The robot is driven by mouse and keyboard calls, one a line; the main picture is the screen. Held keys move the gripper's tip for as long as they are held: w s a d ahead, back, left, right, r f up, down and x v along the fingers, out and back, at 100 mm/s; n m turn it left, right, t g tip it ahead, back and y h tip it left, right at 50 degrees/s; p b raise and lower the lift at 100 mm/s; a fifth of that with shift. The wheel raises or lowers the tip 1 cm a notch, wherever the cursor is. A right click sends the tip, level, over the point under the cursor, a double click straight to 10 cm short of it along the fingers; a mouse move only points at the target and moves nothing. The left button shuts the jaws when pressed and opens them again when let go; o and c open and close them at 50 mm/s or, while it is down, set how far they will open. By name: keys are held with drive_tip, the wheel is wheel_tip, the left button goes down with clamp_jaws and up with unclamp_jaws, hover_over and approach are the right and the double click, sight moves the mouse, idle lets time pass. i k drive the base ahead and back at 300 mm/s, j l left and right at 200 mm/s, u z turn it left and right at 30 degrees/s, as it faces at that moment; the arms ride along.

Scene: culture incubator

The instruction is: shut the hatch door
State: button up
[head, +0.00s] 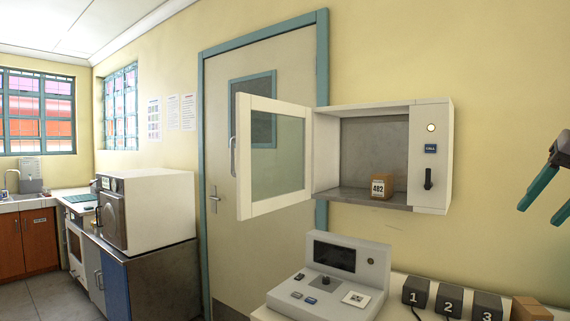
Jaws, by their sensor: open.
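The hatch (432,190) is a white wall box with a grey interior. Its door (243,200) is a white frame with a glass pane, hinged at the box's left side. It stands wide open, swung out to the left, with a curved handle (233,156) on its far left edge. A small brown box labelled 482 (381,187) sits inside on the hatch floor. My gripper (545,215) is at the right edge, partly cut off, with dark and teal fingers apart. It is empty, right of the hatch and well away from the door.
A grey console (330,285) stands on the counter below the hatch. Numbered dark blocks (449,299) and a brown box (530,309) are to its right. A room door (222,190) is behind the hatch door. A white appliance (160,210) stands at left.

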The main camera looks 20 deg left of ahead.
sight(245, 102)
drive_tip(key=u, duration=1.8)
drive_tip(key=i+j+u, duration=0.25)
drive_tip(key=i, duration=0.5)
drive_tip(key=i+u, duration=0.25)
drive_tip(key=i, duration=2.55)
drive_tip(key=i+z, duration=0.4)
drive_tip(key=i+j+z, duration=0.1)
drive_tip(key=z, duration=0.3)
drive_tip(key=i+j+z, duration=0.2)
drive_tip(key=z, duration=0.2)
drive_tip(key=i+z, duration=0.1)
drive_tip(key=z, duration=3.1)
drive_tip(key=k+l+z, duration=0.1)
drive_tip(key=k+z, duration=0.2)
drive_tip(key=k, duration=0.1)
